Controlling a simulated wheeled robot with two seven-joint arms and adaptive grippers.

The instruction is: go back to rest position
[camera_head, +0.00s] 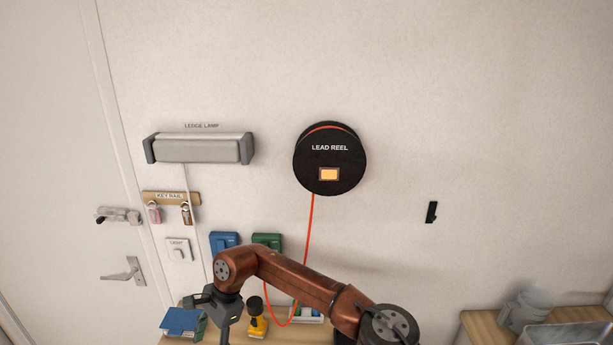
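One copper-brown arm of mine reaches from the bottom right of centre toward the left, so I take it as my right arm. Its dark gripper (213,312) hangs at the lower left, over or in front of the wooden ledge (237,339). Its fingers are partly cut off or overlapped, and I cannot tell whether they are open or shut. My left gripper is not in view.
A blue booklet (181,321) and a yellow-black tool (257,323) are close to the gripper. An orange lead (309,230) hangs from the lead reel (330,170) and passes behind my arm. A side table (480,325) stands at the right.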

